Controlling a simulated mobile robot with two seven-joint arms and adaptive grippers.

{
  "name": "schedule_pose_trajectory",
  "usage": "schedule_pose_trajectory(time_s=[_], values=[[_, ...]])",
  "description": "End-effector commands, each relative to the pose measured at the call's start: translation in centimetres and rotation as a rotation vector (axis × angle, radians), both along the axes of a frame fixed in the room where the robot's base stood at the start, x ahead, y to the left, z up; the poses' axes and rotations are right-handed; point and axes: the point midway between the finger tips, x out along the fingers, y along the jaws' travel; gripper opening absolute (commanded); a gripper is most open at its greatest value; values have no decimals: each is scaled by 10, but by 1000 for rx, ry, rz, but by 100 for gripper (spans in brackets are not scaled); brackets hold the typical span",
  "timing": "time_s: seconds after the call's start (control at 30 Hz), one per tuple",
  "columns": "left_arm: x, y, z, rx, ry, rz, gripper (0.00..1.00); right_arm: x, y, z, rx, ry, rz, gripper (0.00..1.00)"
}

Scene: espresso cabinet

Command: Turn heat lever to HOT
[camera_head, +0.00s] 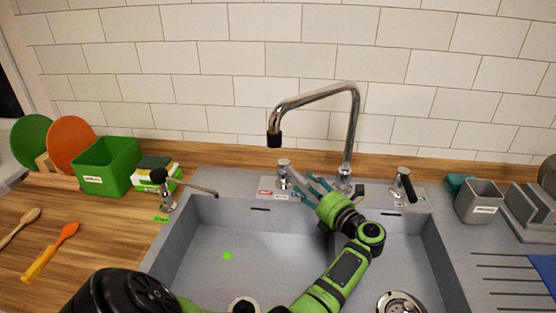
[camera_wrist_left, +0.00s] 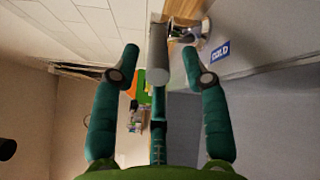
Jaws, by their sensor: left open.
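The heat lever (camera_head: 283,168) is a short chrome handle on the sink's back ledge, left of the faucet. A red label (camera_head: 265,192) sits at its lower left in the head view. My left gripper (camera_head: 303,182) is open just right of the lever and over the sink's back edge. In the left wrist view, a grey cylindrical handle (camera_wrist_left: 158,62) lies between the spread fingers, with gaps visible on both sides; contact cannot be told. A blue COLD label (camera_wrist_left: 220,53) shows right of it. My right gripper is not in view.
The tall chrome faucet (camera_head: 357,125) rises just behind and right of my gripper. A black-handled tap (camera_head: 404,184) stands further right, and a soap dispenser (camera_head: 165,190) left. The grey sink basin (camera_head: 240,258) is mostly clear. A green box (camera_head: 105,168) stands on the left counter.

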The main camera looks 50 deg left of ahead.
Motion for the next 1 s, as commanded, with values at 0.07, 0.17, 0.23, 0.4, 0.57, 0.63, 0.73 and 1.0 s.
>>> schedule_pose_trajectory(time_s=[0.07,0.17,0.23,0.4,0.57,0.63,0.73,1.0], values=[[1,3,0,1,0,-1,46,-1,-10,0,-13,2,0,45],[3,14,1,3,0,1,46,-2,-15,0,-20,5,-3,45],[4,26,0,3,1,2,46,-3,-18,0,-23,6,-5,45],[9,51,0,3,0,1,46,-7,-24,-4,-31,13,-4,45],[11,66,-1,1,0,1,46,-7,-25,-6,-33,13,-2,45],[12,69,0,1,-1,1,46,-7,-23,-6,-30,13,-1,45],[12,70,0,0,-1,0,46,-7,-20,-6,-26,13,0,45],[12,70,0,0,0,0,2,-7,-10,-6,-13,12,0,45]])
